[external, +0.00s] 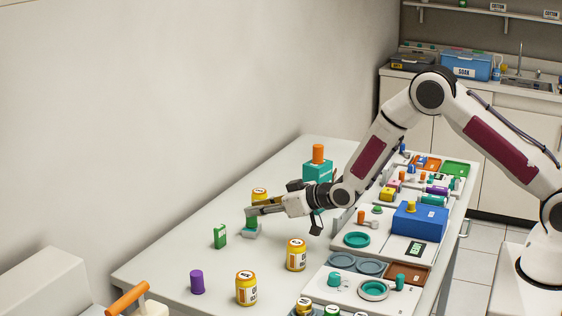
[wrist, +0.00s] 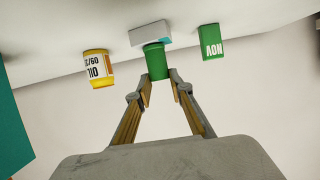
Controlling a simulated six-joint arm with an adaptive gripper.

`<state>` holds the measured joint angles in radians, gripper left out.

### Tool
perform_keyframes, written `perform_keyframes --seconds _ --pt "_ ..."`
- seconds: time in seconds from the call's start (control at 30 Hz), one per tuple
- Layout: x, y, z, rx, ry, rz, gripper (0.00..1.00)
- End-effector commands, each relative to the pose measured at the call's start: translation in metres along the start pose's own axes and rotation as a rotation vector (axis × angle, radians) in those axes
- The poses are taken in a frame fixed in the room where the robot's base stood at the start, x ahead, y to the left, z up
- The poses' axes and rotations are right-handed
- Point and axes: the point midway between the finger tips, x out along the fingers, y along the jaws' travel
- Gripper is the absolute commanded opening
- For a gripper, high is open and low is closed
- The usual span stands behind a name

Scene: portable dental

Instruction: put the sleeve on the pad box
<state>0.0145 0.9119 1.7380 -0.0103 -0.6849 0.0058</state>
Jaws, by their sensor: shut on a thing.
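My gripper (wrist: 161,80) has its two fingers shut on a green cylinder, which I take to be the sleeve (wrist: 154,60). In the external view my gripper (external: 252,211) reaches left, low over the table, and the sleeve (external: 251,222) shows just below its fingertips. A pale grey box (wrist: 150,33), probably the pad box, lies at the sleeve's far end in the wrist view. In the external view this box (external: 250,233) is directly under the sleeve. The two look touching or nearly so; I cannot tell whether the sleeve rests on it.
A green box (external: 220,236) stands left of the gripper, and a yellow jar (external: 260,194) behind it. Two more yellow jars (external: 296,254) (external: 246,288) and a purple cylinder (external: 197,282) stand nearer the front. A teal box (external: 318,172) stands behind. Crowded trays line the right.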

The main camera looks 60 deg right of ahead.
Motion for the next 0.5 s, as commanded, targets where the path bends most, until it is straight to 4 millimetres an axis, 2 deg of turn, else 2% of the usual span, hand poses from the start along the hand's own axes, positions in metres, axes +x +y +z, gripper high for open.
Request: perform_keyframes --seconds 0.33,0.37,0.4,0.5 --pt "0.0011 0.0000 0.0025 0.000 0.000 0.000 0.15" --pt "0.0009 0.0000 0.0020 0.000 0.001 0.000 0.29" --pt "0.0009 0.0000 0.0019 0.000 0.001 0.000 0.38" --pt "0.0009 0.0000 0.0020 0.000 0.000 0.000 0.38"
